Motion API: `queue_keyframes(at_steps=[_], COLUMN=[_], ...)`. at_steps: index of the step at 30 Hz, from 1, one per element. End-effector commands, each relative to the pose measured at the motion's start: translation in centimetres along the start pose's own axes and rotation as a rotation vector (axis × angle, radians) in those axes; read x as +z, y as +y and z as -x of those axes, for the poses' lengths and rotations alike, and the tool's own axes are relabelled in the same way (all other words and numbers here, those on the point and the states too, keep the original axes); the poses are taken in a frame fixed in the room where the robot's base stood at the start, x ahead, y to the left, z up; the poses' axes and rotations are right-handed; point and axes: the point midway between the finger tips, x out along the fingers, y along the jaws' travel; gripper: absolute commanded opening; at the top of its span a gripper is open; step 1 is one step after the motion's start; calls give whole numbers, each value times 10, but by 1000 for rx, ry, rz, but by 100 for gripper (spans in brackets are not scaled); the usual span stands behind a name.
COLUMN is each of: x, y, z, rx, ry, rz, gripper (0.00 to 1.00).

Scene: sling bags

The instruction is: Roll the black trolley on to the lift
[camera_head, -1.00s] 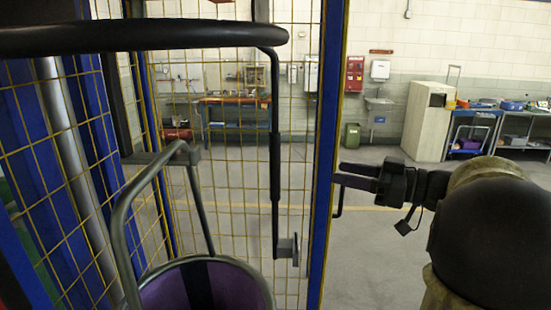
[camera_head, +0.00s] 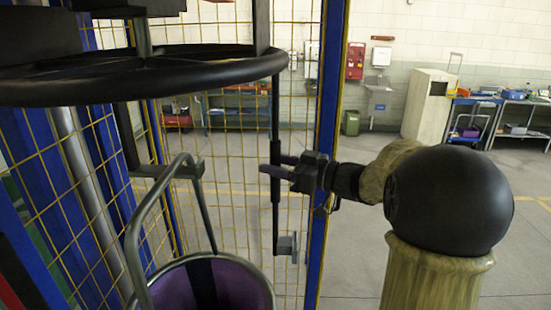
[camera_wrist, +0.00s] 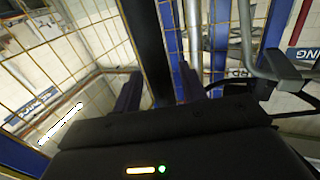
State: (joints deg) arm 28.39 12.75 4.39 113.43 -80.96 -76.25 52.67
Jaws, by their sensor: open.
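My gripper (camera_head: 277,166) is open and level beside a thin black upright rod (camera_head: 276,205) with a grey block at its foot. In the wrist view a dark bar (camera_wrist: 147,45) shows between the two fingers; I cannot tell whether they touch it. The rod hangs near a large black ring (camera_head: 150,80) at upper left. I cannot tell whether rod and ring belong to the black trolley. A purple bag (camera_head: 235,285) with a grey rim and tube handle is below. A blue frame with yellow mesh (camera_head: 330,130) stands behind; I cannot tell which part is the lift.
A small wheeled cart (camera_head: 468,130) with a purple load stands far right by a beige cabinet (camera_head: 426,105). A green bin (camera_head: 351,122) stands by the back wall. The blue post is close to my gripper. Open floor (camera_head: 345,215) lies beyond the mesh.

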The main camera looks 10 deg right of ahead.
Motion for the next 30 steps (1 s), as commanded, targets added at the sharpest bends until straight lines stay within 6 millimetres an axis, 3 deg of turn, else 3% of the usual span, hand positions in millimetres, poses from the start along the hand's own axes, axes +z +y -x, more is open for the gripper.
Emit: queue_keyframes(at_steps=[10, 16, 30], x=[0, 0, -1], y=[0, 0, 11], z=[-5, -4, -5], rx=[0, 0, 3], ry=[1, 1, 1], rz=[1, 1, 0], gripper=[40, 1, 0])
